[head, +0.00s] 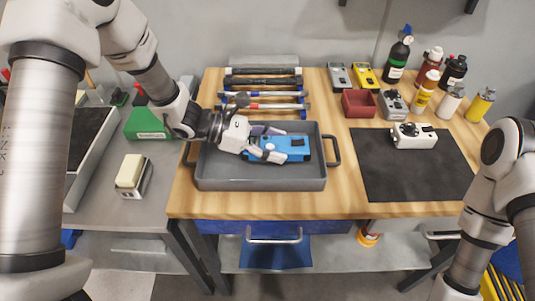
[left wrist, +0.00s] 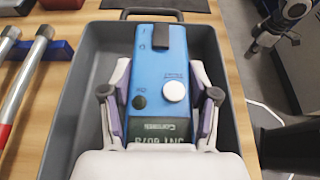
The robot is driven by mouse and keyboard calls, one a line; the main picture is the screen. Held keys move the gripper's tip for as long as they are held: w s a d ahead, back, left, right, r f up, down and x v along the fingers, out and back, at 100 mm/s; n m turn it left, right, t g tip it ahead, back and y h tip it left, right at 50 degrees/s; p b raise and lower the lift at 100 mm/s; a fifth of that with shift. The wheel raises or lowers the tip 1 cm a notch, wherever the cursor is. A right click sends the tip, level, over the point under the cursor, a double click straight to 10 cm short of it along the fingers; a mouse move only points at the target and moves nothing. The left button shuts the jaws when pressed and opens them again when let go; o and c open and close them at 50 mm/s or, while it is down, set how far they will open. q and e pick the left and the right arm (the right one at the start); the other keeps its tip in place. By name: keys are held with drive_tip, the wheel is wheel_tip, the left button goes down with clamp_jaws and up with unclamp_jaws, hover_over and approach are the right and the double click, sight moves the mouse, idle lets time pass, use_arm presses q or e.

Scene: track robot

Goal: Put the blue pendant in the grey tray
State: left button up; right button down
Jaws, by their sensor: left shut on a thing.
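The blue pendant (head: 290,148) is a flat blue box with dark ends, lying lengthwise left to right within the grey tray (head: 262,184). My left gripper (head: 277,147) reaches in from the left and is shut on the pendant, with one finger along each long side. In the left wrist view the pendant (left wrist: 160,75) sits between the finger pads, its white knob and black button facing up, over the tray (left wrist: 90,55). I cannot tell whether it touches the tray floor. My right gripper is out of view; only part of the right arm shows at the right.
Hand tools (head: 262,83) lie behind the tray. A black mat (head: 410,175) with a white device (head: 414,135) is to the right. A red bin (head: 359,103) and several bottles stand at the back right. A green box (head: 147,122) is on the left bench.

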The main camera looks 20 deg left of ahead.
sight(273, 164)
use_arm(q)
drive_tip(key=f, duration=0.3)
drive_tip(key=shift+s+a+f, duration=0.1)
drive_tip(key=shift+a, duration=0.2)
drive_tip(key=shift+f, duration=0.35)
drive_tip(key=shift+d, duration=0.15)
drive_tip(key=shift+f, duration=0.1)
drive_tip(key=shift+f, duration=0.15)
drive_tip(key=o, duration=1.4)
